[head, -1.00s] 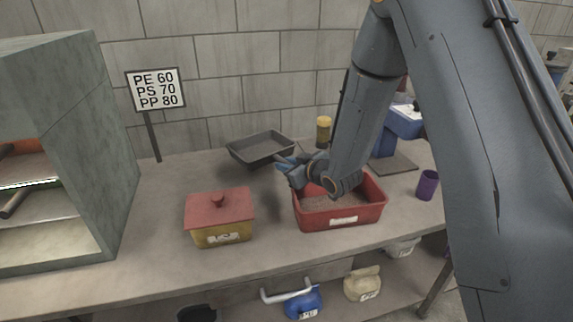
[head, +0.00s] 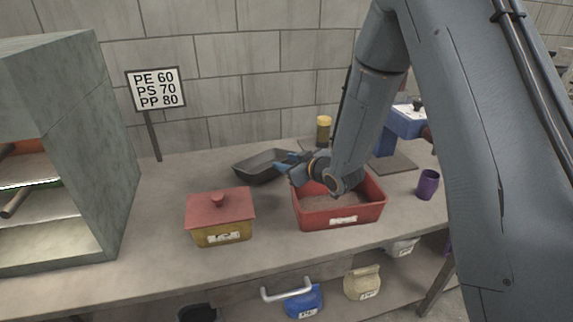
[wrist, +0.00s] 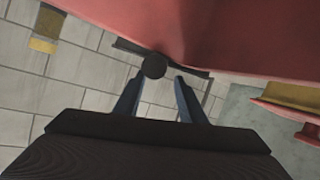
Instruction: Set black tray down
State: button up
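The black tray (head: 262,166) is a shallow dark pan at the back of the bench, left of and behind the red bin. It appears low, at or near the bench top, but its contact is not clear. My gripper (head: 283,166) is at its right end, above the red bin's back left corner. In the wrist view my gripper (wrist: 157,75) has its two blue fingers spread, with a dark round end (wrist: 154,66), seemingly the tray's handle, between their tips. Gaps show beside it. Most of the tray is hidden there.
The red bin (head: 342,215) is just under my gripper. A yellow box with a red lid (head: 222,235) stands in front of the tray. A sign (head: 157,90), a yellow-topped jar (head: 324,130) and a purple cup (head: 428,184) stand around. The bench left of the tray is clear.

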jog(key=b+v, duration=0.1)
jog(key=v, duration=1)
jog(key=shift+s+d+b, duration=0.2)
jog(key=shift+b, duration=0.2)
jog(key=shift+f, duration=0.1)
